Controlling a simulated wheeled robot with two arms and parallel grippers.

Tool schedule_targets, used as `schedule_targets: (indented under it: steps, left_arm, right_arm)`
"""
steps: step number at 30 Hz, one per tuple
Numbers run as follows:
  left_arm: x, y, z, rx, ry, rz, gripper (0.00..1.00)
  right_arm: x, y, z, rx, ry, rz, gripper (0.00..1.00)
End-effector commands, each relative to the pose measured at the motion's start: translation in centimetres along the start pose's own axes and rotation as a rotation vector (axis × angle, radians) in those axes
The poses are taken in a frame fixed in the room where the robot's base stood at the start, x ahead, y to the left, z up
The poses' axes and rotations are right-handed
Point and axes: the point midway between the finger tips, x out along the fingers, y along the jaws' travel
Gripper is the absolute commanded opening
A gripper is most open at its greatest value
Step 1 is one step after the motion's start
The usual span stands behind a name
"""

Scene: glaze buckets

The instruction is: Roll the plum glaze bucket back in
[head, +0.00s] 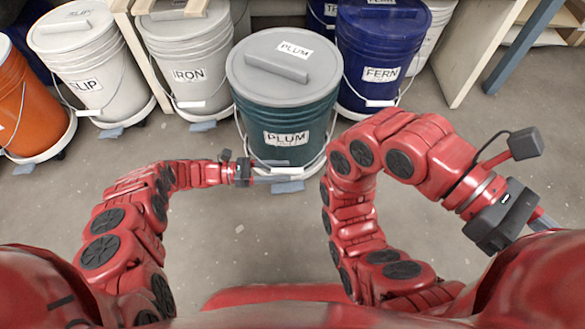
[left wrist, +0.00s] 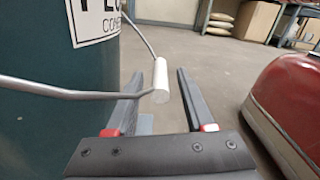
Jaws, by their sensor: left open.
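The plum glaze bucket (head: 287,115) is dark teal with a grey lid and PLUM labels. It stands upright on a low white base (head: 310,166), forward of the row of buckets. Its wire bail hangs down the near side. In the left wrist view, the bail's white grip (left wrist: 161,80) appears between the fingers of my left gripper (left wrist: 157,75), which are open. In the head view, my left gripper (head: 280,179) is low at the bucket's near side. My right gripper (head: 541,219) is at the lower right, far from the bucket; its finger gap is hidden.
Slip (head: 93,65) and iron (head: 188,60) buckets stand at left, an orange bucket (head: 25,100) at far left, and the blue fern bucket (head: 380,55) behind right. A shelf upright (head: 475,50) stands right of them. The floor (head: 440,110) at right is clear.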

Motion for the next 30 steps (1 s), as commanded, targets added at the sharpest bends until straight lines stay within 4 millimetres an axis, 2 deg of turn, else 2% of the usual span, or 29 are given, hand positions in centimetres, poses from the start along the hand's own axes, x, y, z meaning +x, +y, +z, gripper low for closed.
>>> schedule_targets:
  steps: [4, 9, 18, 20, 27, 30]
  left_arm:
    - [2.1, 0.0, -0.2, -0.001, -0.002, -0.003, 0.53]
    - [3.5, 0.0, -0.1, 0.000, 0.000, -0.002, 0.53]
    - [3.7, -0.1, -0.1, 0.000, 0.000, -0.001, 0.53]
    - [3.7, -0.1, -0.1, 0.000, 0.000, -0.001, 0.44]
    - [3.7, -0.1, -0.1, 0.000, 0.000, -0.001, 0.01]
    - [3.7, -0.1, -0.1, 0.000, 0.000, -0.001, 0.00]
  right_arm:
    - [0.0, -0.1, -0.7, -0.022, -0.023, -0.032, 0.53]
    - [0.0, -0.2, -0.9, -0.040, -0.042, -0.055, 0.53]
    - [0.0, -0.3, -0.9, -0.043, -0.045, -0.060, 0.53]
    - [0.0, -0.3, -0.9, -0.043, -0.045, -0.060, 0.53]
    - [0.1, -0.3, -0.9, -0.043, -0.044, -0.059, 0.53]
    - [0.1, -0.3, -0.9, -0.043, -0.044, -0.059, 0.53]
